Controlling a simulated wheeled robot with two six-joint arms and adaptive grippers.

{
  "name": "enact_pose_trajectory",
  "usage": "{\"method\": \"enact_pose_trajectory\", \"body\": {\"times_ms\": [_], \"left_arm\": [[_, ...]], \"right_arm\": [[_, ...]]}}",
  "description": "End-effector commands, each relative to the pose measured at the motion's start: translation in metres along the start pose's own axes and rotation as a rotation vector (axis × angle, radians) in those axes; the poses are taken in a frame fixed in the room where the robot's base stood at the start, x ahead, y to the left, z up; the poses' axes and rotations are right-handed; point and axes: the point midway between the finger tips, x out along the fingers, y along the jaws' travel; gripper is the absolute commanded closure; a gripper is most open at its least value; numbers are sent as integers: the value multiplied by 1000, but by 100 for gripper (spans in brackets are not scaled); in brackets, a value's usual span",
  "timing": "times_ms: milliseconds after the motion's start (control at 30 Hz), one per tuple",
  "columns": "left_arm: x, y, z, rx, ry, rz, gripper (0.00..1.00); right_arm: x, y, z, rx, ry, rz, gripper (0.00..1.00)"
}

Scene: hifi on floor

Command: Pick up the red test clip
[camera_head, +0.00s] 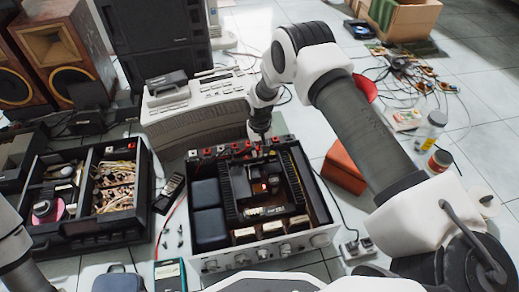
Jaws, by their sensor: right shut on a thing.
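An open hi-fi amplifier (322,238) stands on the floor in the middle, its inside showing from above. My right gripper (259,146) points down at the amplifier's rear edge, over the dark heatsink area. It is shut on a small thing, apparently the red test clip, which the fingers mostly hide. I cannot tell whether the clip still touches the amplifier. Small red spots also show on the rear terminals and inside the chassis. Part of my left arm shows at the left edge; its gripper is out of view.
A second open chassis (147,186) stands at left, with a red cable (167,222) and a multimeter (170,276) between the two. A beige unit (195,126) stands behind the amplifier. An orange-red box (344,168), bottles (431,132) and loose cables lie right. Speakers (62,52) stand back left.

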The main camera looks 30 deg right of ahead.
Motion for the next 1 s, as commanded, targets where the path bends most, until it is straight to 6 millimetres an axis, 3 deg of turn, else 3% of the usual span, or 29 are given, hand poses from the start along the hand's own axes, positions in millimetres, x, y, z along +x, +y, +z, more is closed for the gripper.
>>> {"method": "enact_pose_trajectory", "body": {"times_ms": [267, 467, 767, 1000], "left_arm": [[-35, 1, 1, 6, -4, 1, 100], [-59, 1, 2, 11, -7, 1, 100], [-103, 2, 2, 13, -9, 1, 100], [-135, 2, 2, 13, -8, 1, 100]], "right_arm": [[-40, -1, 3, -1, -1, 0, 100], [-44, -13, 48, -2, -4, 1, 100], [-52, -35, 135, -3, -4, 4, 100], [-51, -41, 148, 1, -1, -5, 100]]}}
